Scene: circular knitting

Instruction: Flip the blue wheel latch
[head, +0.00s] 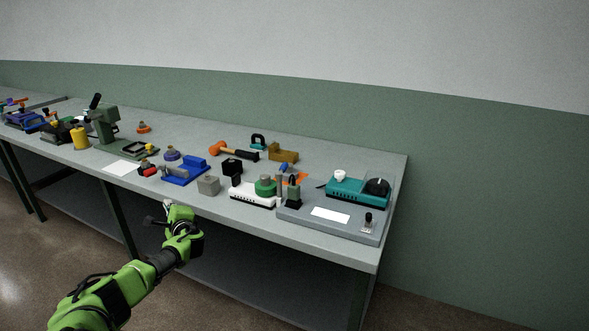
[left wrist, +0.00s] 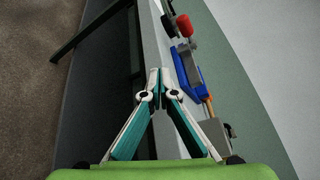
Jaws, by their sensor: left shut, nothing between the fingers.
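I cannot tell for sure which part is the blue wheel latch. A blue fixture (head: 186,171) lies near the front edge of the bench, and it also shows in the left wrist view (left wrist: 188,75). A small blue piece (head: 284,168) lies further right, next to an orange part. My left gripper (head: 169,206) is in front of the bench edge, below and apart from the blue fixture. In the left wrist view its fingertips (left wrist: 161,76) meet with nothing between them. My right gripper is in neither view.
The grey bench (head: 390,190) carries many items. A grey block (head: 208,185), a white device with a green knob (head: 252,194) and a red-ended part (head: 148,171) are near its front edge. A teal device (head: 345,188) stands at the right. The floor in front is clear.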

